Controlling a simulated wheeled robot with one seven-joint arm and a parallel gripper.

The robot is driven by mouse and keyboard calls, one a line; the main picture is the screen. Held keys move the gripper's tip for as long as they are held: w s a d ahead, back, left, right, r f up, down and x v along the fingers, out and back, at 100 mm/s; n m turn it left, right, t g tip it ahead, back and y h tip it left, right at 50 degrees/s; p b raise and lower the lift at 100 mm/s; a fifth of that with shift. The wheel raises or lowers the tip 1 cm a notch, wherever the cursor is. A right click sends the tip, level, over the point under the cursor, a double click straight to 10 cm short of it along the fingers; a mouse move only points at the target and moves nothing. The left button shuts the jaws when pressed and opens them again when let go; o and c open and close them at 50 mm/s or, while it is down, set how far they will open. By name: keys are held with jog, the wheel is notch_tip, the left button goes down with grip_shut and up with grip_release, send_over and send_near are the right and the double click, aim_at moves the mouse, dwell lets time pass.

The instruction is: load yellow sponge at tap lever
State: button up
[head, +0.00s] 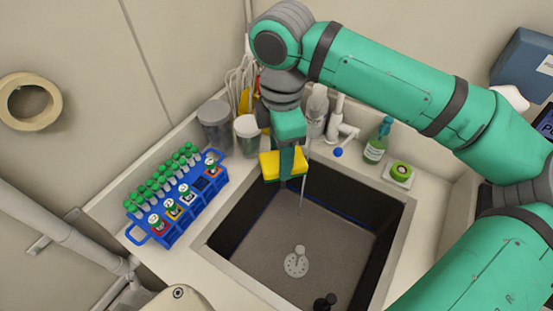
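The yellow sponge (270,166) is at my gripper (286,172), above the back left edge of the sink. One dark teal finger crosses the sponge's front, and yellow shows on both sides of it. My gripper points down and looks shut on the sponge; the far finger is hidden. The white tap (341,130) stands behind the sink, right of my gripper, with a blue tip (338,152) low on its front. Its lever is hard to make out at this size. The sponge is apart from the tap, to its left.
The sink (268,235) is open below, with a drain piece (297,262) inside. A blue rack (185,215) of green-capped tubes stands left. Containers (216,125) crowd behind my gripper. A green bottle (377,140) and a round green item (399,170) stand right of the tap.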

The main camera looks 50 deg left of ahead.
aim_at(274, 173)
jog(key=w+a+f, duration=0.1)
jog(key=w+a, duration=0.2)
jog(key=w, duration=0.5)
jog(key=shift+w+a+f, duration=0.3)
jog(key=shift+w+f, duration=0.05)
jog(key=shift+f, duration=0.05)
dwell(0.6)
jog(key=shift+s+d, duration=0.5)
jog(key=shift+s, duration=0.75)
jog(key=shift+s+d, duration=0.55)
jog(key=shift+s, duration=0.65)
jog(key=shift+s+d, duration=0.5)
jog(key=shift+s, duration=0.75)
jog(key=shift+s+d+r, duration=0.35)
jog(key=shift+s+r, duration=0.3)
jog(key=shift+s, duration=0.1)
jog(key=shift+s+d+r, duration=0.3)
jog(key=shift+s+r, duration=0.4)
jog(key=shift+s, duration=0.1)
jog(key=shift+s+d+r, duration=0.35)
jog(key=shift+s+r, duration=0.3)
jog(key=shift+s, duration=0.1)
